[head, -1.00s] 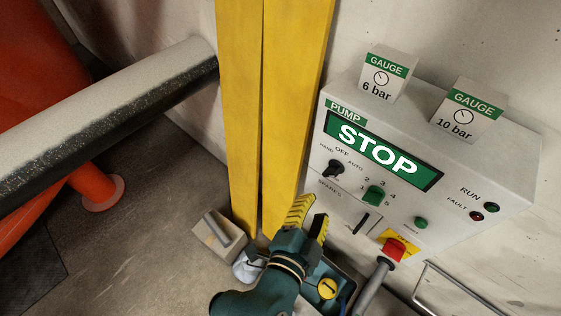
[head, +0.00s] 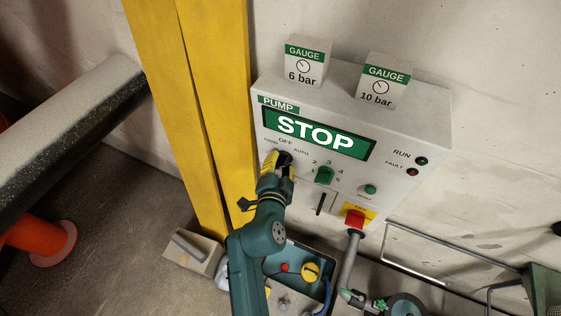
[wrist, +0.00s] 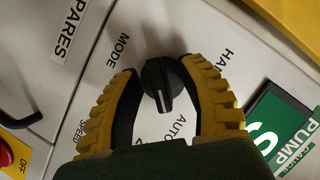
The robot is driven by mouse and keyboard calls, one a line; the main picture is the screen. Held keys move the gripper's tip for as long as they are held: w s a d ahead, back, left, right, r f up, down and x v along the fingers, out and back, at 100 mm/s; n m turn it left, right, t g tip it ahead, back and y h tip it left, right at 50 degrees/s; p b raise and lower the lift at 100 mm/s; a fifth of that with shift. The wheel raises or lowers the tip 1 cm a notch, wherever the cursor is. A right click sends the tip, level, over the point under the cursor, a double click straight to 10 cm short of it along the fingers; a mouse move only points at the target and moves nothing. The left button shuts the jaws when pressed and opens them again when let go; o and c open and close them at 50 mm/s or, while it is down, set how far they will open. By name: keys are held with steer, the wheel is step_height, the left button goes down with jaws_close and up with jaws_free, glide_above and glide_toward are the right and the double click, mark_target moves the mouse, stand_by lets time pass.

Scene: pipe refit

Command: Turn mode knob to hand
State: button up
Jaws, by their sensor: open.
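The black mode knob (wrist: 160,85) sits on the white pump panel (head: 418,115), between my gripper's fingers in the wrist view. Its white mark is at the lower end, toward the AUTO label. The HAND label shows at the upper right, partly cut by a finger; the OFF label is hidden in that view. My gripper (wrist: 160,70) is open, with one yellow-ribbed finger on each side of the knob and small gaps between. In the head view my gripper (head: 278,161) is at the panel's left side, largely covering the knob. The display (head: 318,134) reads STOP.
Right of my gripper are a green speed knob (head: 324,175), a green button (head: 370,190) and a red switch (head: 355,217). Two gauge boxes (head: 305,62) (head: 385,82) stand on top. A yellow post (head: 215,90) is close on the left. An open bin (head: 322,287) is below.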

steer(key=shift+w, duration=0.1)
jaws_close()
steer(key=shift+f, duration=0.1)
stand_by(0.5)
steer(key=n+g+h+b, duration=0.1)
steer(key=n+b, duration=0.1)
steer(key=shift+f+n, duration=0.1)
steer(key=shift+n, duration=0.2)
steer(key=n+g+h+b, duration=0.1)
steer(key=n+h+b, duration=0.1)
steer(key=n, duration=0.1)
steer(key=shift+n+h, duration=0.3)
stand_by(0.4)
jaws_free()
steer(key=shift+d, duration=0.1)
